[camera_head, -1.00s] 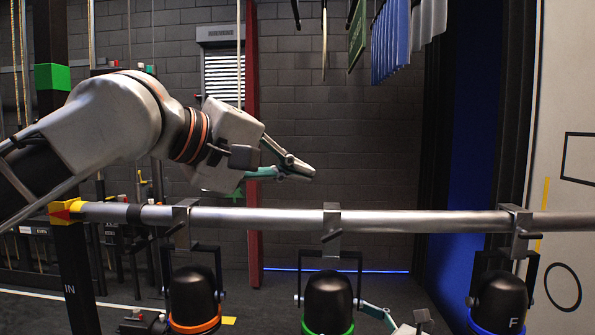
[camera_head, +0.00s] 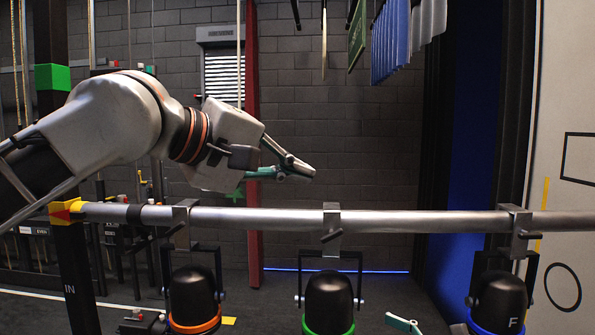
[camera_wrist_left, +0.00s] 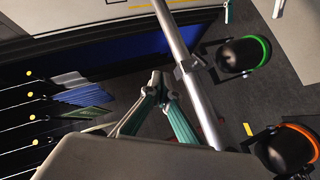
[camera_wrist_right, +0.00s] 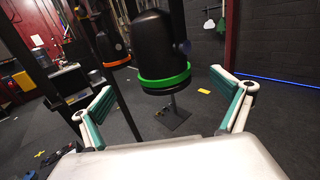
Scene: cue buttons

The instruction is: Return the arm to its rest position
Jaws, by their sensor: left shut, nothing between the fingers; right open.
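My left gripper (camera_head: 305,171) is shut and empty, held above the metal bar in the head view. Its closed fingers also show in the left wrist view (camera_wrist_left: 158,82). My right gripper is low in the head view, with only a finger (camera_head: 403,323) showing at the bottom edge. In the right wrist view the right gripper (camera_wrist_right: 168,105) is open and empty, its fingers wide apart. The green-ringed lamp (camera_wrist_right: 160,45) is beyond those fingers, and it hangs from the bar in the head view (camera_head: 328,300).
A metal bar (camera_head: 420,222) crosses the view below the left gripper. An orange-ringed lamp (camera_head: 193,298) and a blue-ringed lamp (camera_head: 499,300) also hang from it. Coloured panels (camera_head: 390,45) hang at top right. Space right of the left gripper, above the bar, is clear.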

